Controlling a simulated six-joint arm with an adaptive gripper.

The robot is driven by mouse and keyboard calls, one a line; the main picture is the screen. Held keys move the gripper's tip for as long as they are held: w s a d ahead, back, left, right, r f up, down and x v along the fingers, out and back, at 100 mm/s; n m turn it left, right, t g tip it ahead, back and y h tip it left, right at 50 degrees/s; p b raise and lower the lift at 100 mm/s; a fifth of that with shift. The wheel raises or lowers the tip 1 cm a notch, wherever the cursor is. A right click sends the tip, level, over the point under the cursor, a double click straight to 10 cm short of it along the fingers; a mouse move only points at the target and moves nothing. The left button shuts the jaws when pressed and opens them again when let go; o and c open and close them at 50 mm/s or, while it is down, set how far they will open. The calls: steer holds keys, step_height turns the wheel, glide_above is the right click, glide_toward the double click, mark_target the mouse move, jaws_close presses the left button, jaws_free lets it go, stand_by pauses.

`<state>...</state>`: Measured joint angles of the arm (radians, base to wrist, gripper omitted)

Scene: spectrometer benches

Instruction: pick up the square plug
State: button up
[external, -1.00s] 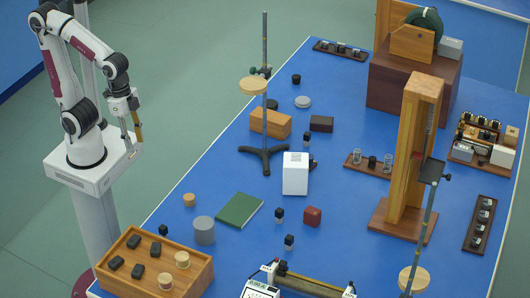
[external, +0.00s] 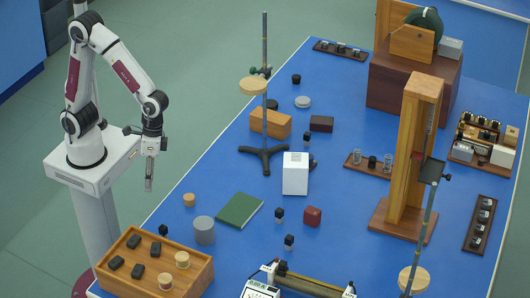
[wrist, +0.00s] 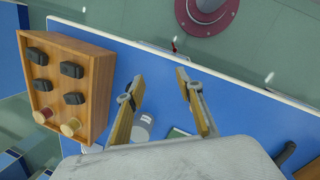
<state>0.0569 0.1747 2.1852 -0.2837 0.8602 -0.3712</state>
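I cannot tell for certain which piece is the square plug. Several dark block-shaped plugs (external: 138,271) lie on top of a wooden box (external: 200,277) at the table's near left corner; in the wrist view the dark plugs (wrist: 72,70) sit on the box (wrist: 95,85) at the left. A small black cube (external: 163,229) stands on the table just behind the box. My gripper (external: 149,188) hangs pointing down, beside the table's left edge and well above the floor. In the wrist view my gripper (wrist: 160,79) is open, with nothing between its fingers.
The table's left edge is clear.

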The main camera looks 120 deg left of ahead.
mark_target(164, 226)
steer(key=w+d+f+n+h, duration=0.2)
steer(key=w+d+f+n, duration=0.3)
steer(key=w+n, duration=0.4)
steer(key=shift+w+d+f+n, duration=0.2)
steer(key=shift+w+d+n, duration=0.1)
steer(key=shift+n, duration=0.6)
steer(key=shift+x, duration=1.35)
steer(key=shift+f, duration=0.1)
steer(key=shift+a+x, duration=0.15)
steer(key=shift+x, duration=1.1)
steer(key=shift+a+x, duration=0.2)
steer(key=shift+x, duration=1)
